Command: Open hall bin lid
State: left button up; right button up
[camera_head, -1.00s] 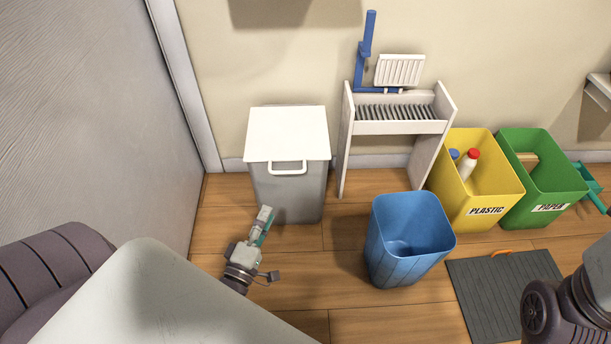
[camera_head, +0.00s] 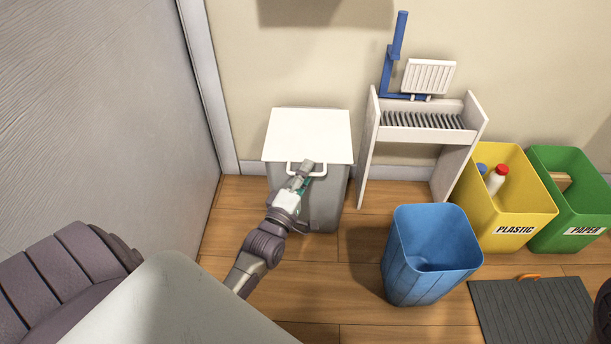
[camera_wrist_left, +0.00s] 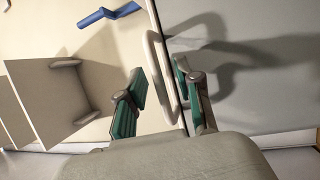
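The hall bin is a grey box (camera_head: 325,205) with a flat white lid (camera_head: 308,132), which lies shut on it. A white loop handle (camera_head: 290,168) sticks out from the lid's front edge. My left gripper (camera_head: 304,177) is at the handle, in front of the bin, and partly hides it. In the left wrist view, the gripper's two green-padded fingers (camera_wrist_left: 162,88) are apart, with the handle (camera_wrist_left: 153,55) showing between them. I cannot tell whether either finger touches it. My right gripper is out of view.
A white rack (camera_head: 366,150) with a blue post stands right of the bin. An open blue bin (camera_head: 430,245) stands in front of the rack. Yellow (camera_head: 515,215) and green (camera_head: 580,195) bins stand further right, behind a dark mat (camera_head: 530,310). A grey wall is close on the left.

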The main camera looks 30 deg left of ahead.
pick_arm(q)
grip_shut()
dwell(0.3)
